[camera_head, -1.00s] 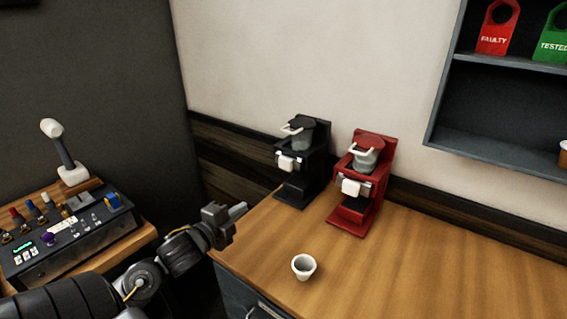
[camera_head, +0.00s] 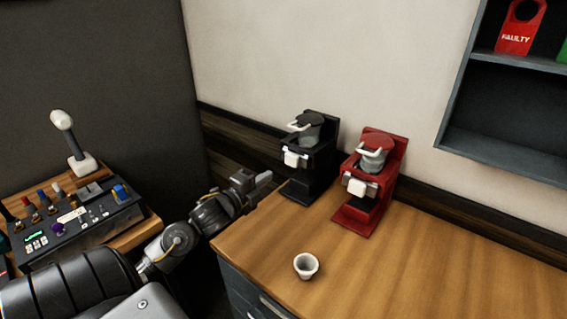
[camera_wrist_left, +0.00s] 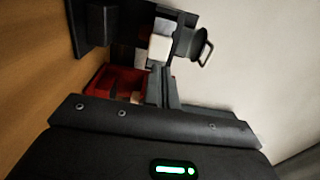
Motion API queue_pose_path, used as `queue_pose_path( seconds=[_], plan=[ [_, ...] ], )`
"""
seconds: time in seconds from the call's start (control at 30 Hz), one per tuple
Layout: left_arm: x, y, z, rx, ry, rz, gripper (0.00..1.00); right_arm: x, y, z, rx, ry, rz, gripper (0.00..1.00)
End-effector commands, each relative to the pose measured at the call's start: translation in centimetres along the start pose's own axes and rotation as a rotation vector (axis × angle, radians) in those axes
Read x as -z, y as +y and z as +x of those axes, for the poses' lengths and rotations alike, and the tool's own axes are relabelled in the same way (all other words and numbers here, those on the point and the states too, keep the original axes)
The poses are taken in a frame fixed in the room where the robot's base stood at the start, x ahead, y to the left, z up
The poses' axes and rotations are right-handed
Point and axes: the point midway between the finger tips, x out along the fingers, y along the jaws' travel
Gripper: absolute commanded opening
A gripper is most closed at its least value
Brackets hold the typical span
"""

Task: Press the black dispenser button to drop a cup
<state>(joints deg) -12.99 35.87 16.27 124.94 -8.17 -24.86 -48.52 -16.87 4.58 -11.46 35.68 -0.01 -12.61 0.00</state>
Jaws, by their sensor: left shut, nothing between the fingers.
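A black brewer (camera_head: 322,155) stands at the back of the wooden counter, with a white block (camera_head: 295,158) on its front. It fills the upper part of the left wrist view (camera_wrist_left: 92,35), turned sideways, with the white block (camera_wrist_left: 160,46) just ahead of the fingers. My left gripper (camera_head: 264,178) is shut and empty, just left of the black brewer and above the counter's left edge. Its fingers also show in the wrist view (camera_wrist_left: 161,88). I cannot make out a separate black dispenser button. A white cup (camera_head: 306,265) stands upright near the counter's front edge. My right gripper is out of view.
A red brewer (camera_head: 390,160) stands right of the black one. A control box (camera_head: 80,232) with knobs and a joystick (camera_head: 70,140) are at the left. A wall shelf (camera_head: 500,150) holds a red FAULTY tag (camera_head: 518,30). The counter's right side (camera_head: 450,270) is clear.

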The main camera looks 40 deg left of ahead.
Motion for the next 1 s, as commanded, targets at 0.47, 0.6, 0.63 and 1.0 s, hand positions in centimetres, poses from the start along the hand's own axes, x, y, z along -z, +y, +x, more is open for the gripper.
queue_pose_path(
  seconds=[0.47,0.6,0.63,1.0],
  plan=[
    [0.0,-0.2,7.8,0.0,-0.001,-0.001,0.0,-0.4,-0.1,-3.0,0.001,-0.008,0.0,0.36],
    [0.1,0.0,8.3,-0.001,0.0,-0.001,0.0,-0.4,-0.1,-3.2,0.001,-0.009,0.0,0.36],
    [0.1,0.0,8.4,-0.001,0.0,0.0,0.0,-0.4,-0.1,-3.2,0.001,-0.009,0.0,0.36],
    [-0.2,0.1,8.5,-0.001,-0.004,0.001,0.0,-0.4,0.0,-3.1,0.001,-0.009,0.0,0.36]
  ],
)
